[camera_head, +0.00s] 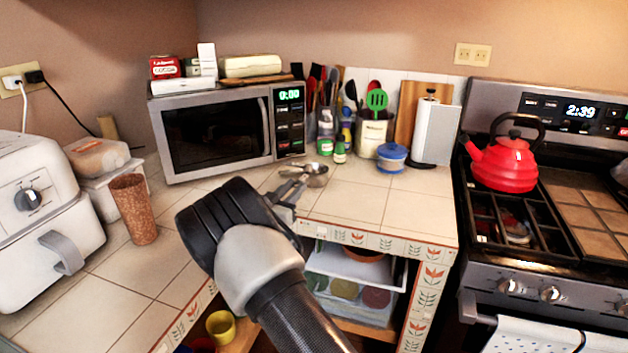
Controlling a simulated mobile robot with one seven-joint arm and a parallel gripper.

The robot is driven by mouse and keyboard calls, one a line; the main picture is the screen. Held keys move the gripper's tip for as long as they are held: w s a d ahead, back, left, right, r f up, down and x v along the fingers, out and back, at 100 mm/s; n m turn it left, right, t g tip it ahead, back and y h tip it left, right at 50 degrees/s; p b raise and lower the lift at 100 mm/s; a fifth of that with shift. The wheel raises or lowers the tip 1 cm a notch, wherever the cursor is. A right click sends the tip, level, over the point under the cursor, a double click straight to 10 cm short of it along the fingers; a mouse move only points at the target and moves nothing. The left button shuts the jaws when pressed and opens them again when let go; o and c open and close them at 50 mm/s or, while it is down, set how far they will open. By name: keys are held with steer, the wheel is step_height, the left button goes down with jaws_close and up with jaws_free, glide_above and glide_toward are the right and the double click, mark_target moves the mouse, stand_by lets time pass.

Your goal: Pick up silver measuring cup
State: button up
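The silver measuring cup (316,176) lies on the tiled counter in front of the microwave's right end, its shiny bowl toward the right. My gripper (286,196) reaches over the counter's front edge from below, just to the lower left of the cup in the picture. Its black and grey wrist hides most of the fingers. A finger shows close to the cup's left side; I cannot tell whether it touches or how far the fingers are apart.
A microwave (222,134) stands behind. A brown cup (134,208) and a white air fryer (40,215) are left. Counter tiles right of the cup are clear.

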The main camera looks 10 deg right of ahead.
mark_target(302, 179)
steer(key=x, duration=0.5)
steer(key=shift+w+d+f+b, duration=0.1)
steer(key=shift+w+b, duration=0.2)
steer(key=shift+b, duration=0.1)
steer(key=shift+c, duration=0.3)
jaws_close()
